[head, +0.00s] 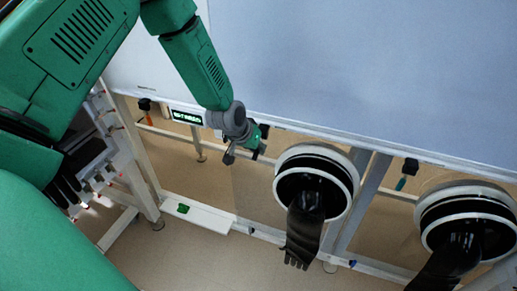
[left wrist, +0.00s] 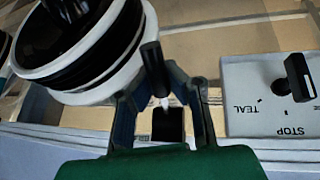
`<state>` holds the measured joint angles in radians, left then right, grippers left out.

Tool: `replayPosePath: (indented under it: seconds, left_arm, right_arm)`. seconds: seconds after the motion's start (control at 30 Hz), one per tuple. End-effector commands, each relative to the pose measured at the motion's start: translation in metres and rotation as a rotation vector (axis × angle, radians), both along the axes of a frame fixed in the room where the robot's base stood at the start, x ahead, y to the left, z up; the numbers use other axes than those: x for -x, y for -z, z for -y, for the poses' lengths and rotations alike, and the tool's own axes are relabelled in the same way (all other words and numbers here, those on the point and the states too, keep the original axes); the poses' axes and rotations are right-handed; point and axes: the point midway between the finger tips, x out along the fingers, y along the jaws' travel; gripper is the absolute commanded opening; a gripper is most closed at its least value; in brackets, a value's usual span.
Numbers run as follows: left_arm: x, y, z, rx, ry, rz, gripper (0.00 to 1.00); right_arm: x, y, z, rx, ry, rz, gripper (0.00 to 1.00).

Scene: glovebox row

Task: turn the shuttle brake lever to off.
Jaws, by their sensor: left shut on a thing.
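A lever with a black grip (left wrist: 151,58) and a pale stem rises from a dark square slot (left wrist: 168,125) in the left wrist view. My left gripper (left wrist: 158,86) is shut on this black grip, with its fingers on either side of it. I read no label on this lever, so I cannot tell its marked positions. In the head view my left gripper (head: 244,151) is at the lower edge of the pale glovebox front, left of the nearer glove port. It hides most of the lever there. My right gripper is out of view.
A glove port (head: 318,160) with a hanging black glove (head: 304,228) is close to the right of my gripper. A similar lever (head: 411,167) stands beyond it, another (head: 145,104) to the left. A grey panel (left wrist: 245,85) reads TEAL and STOP beside a black knob (left wrist: 298,78).

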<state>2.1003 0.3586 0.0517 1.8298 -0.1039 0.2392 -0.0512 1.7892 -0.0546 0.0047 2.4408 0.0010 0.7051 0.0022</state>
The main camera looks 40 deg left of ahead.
Motion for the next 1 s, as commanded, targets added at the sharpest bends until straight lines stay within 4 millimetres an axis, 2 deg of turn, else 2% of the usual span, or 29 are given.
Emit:
replayPosePath:
  seconds: [0.1, 0.2, 0.5, 0.63, 1.0]
  left_arm:
    - [-0.004, -0.004, -0.002, -0.002, -0.003, 0.011, 0.0]
    - [-0.004, -0.004, -0.002, -0.002, -0.003, 0.011, 0.35]
    - [-0.002, -0.002, -0.001, -0.001, -0.001, 0.006, 0.35]
    - [0.002, -0.009, -0.001, -0.001, -0.001, 0.006, 0.35]
    - [0.038, -0.073, -0.008, 0.0, -0.001, 0.009, 0.35]
  right_arm:
    - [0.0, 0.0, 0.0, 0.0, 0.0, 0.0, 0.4]
    - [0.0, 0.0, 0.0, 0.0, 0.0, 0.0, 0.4]
    - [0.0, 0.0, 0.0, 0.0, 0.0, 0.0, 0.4]
    - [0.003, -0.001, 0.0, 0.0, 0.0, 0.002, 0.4]
    - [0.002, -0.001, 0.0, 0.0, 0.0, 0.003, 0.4]
